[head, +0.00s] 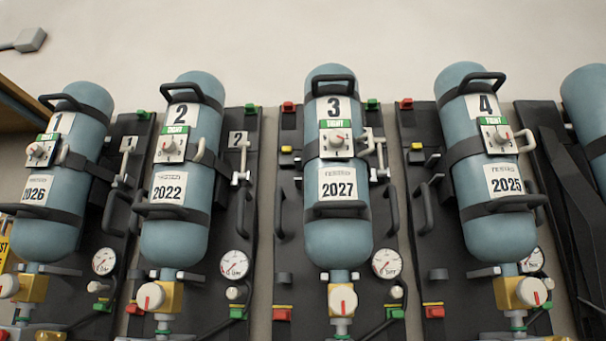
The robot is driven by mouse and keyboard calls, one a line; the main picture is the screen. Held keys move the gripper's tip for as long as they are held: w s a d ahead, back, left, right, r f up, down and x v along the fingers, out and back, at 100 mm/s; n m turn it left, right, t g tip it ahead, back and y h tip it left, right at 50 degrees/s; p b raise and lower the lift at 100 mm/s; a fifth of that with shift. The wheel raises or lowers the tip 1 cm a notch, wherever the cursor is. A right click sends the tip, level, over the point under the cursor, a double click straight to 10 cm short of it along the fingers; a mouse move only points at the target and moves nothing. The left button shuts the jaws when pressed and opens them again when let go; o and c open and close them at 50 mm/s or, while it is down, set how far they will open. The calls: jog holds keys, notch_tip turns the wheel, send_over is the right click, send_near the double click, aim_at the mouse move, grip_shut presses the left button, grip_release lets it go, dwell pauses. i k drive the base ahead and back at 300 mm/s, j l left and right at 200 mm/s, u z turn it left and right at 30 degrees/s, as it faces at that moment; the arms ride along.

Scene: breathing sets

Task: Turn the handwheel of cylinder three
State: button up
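Cylinder three (338,240) is a blue-grey cylinder in the middle of the head view, marked "3" at the top with a "2027" label (337,184). It hangs upright on a dark backboard. Below its neck is a pale round handwheel (342,299) with a red mark, in front of a valve body that is mostly hidden. A round gauge (387,263) sits to the right of the neck. A small knob (336,141) sits under a green "TIGHT" label on the cylinder. My gripper is not in view.
Cylinders one (45,230), two (174,238) and four (499,236) hang alongside, with similar knobs and handwheels. Another cylinder (588,105) is cut off at the right. Black handles (280,212) stick out beside cylinder three. A pale wall is behind.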

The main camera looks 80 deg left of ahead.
aim_at(342, 300)
jog(key=u, duration=0.45)
jog(key=l+u, duration=0.1)
jog(key=u, duration=0.3)
jog(key=k+u, duration=0.1)
jog(key=u, duration=0.35)
jog(key=l+u, duration=0.1)
jog(key=u, duration=0.3)
jog(key=k+u, duration=0.1)
jog(key=u, duration=0.35)
